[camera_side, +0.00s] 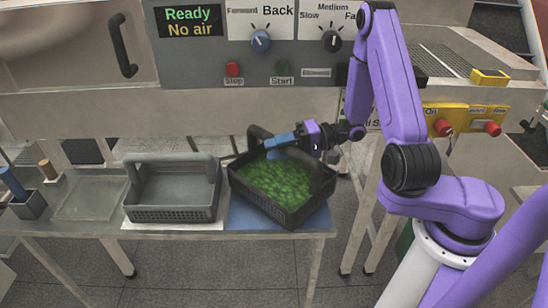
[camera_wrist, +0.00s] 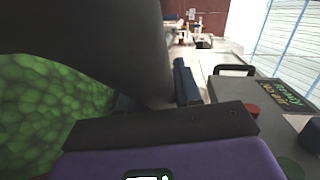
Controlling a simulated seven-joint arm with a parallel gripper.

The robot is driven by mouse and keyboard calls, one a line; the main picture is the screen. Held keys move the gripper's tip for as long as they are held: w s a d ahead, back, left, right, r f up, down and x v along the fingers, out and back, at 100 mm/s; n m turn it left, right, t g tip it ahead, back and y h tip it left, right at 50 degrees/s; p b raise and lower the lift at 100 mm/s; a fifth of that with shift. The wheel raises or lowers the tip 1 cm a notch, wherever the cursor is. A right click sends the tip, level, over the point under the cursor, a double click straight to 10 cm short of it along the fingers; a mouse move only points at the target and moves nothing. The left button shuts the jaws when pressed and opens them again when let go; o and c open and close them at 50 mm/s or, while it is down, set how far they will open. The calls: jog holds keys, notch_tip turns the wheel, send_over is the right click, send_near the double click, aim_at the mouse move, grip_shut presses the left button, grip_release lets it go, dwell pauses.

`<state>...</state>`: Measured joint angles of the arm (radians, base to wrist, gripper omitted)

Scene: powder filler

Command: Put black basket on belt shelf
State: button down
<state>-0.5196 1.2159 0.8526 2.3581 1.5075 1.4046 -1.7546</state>
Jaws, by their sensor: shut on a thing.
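The black basket (camera_side: 291,213) holds green contents (camera_side: 290,178) and is at the right end of the table, over a blue mat (camera_side: 238,212). It sits turned at an angle; I cannot tell whether its base touches the mat. My gripper (camera_side: 282,146) is shut on the basket's arched handle, reaching in from the right. In the wrist view the dark handle (camera_wrist: 110,45) fills the upper left, with the green contents (camera_wrist: 45,115) beneath it. The handle's grip point is partly hidden by my fingers. A ribbed dark belt surface (camera_side: 445,60) is at the upper right; I cannot tell whether it is the belt shelf.
An empty grey basket (camera_side: 172,212) stands just left on a white mat. Behind is the machine's control panel (camera_side: 290,75). Yellow boxes with red buttons (camera_side: 468,119) are at right.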

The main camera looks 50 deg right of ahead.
jog(key=shift+w+f, duration=0.25)
jog(key=shift+f, duration=0.6)
jog(key=shift+w+f, duration=0.25)
jog(key=shift+f, duration=0.75)
jog(key=c, duration=0.8)
grip_release()
